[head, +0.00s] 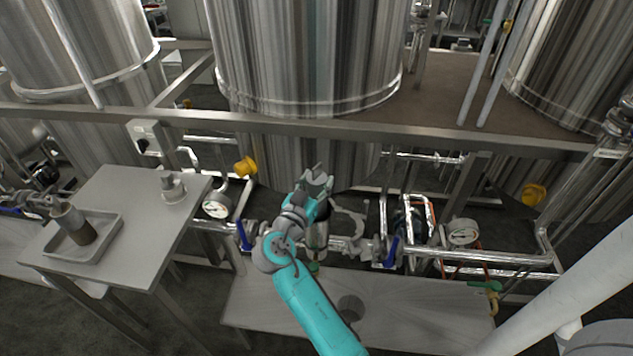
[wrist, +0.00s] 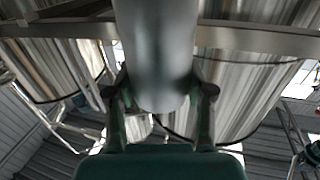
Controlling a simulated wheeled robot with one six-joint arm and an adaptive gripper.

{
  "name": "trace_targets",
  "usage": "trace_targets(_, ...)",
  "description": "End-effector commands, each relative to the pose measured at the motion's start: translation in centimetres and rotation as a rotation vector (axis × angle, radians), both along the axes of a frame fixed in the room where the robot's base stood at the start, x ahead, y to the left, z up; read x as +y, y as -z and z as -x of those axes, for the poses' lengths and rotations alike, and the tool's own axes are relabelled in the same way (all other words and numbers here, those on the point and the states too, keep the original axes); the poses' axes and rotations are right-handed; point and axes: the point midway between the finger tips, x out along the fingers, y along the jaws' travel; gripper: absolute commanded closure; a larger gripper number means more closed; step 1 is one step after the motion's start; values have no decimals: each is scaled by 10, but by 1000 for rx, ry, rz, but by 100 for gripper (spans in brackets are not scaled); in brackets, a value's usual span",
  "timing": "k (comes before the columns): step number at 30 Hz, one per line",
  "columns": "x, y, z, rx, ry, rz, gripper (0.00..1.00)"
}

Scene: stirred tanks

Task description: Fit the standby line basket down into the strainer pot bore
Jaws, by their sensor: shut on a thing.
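My gripper (head: 318,178) is over the pipe run at the middle of the head view. In the wrist view its two fingers (wrist: 160,108) are closed on the sides of a smooth grey cylinder (wrist: 156,50), which I take as the standby line basket. The cylinder's rounded end lies between the fingers, and its other end runs out of the picture. In the head view my arm and gripper hide most of the held part. A metal upright body (head: 319,236) shows just below the gripper, partly hidden; I cannot tell whether it is the strainer pot. The bore is not visible.
A left table carries a shallow tray (head: 58,250) with a grey-and-brown cylinder (head: 75,222) and a small metal fitting (head: 172,188). Blue-handled valves (head: 391,250), gauges (head: 463,233) and pipes crowd the line. A beam (head: 430,134) crosses above; a grey bench (head: 430,315) lies below.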

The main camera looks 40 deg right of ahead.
Motion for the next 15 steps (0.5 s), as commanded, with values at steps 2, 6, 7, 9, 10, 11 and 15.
trace_targets(2, 0, 0, 0, 0, 0, 1, 90)
trace_targets(6, 0, 3, 0, 0, 0, 1, 90)
trace_targets(7, 0, 3, 0, 0, 0, 1, 90)
trace_targets(9, 0, 5, 0, 0, 0, 1, 90)
trace_targets(10, 0, 6, 0, 0, 0, 0, 90)
trace_targets(11, 0, 6, 0, 1, 0, 0, 90)
trace_targets(15, 0, 9, 0, 1, 0, 0, 90)
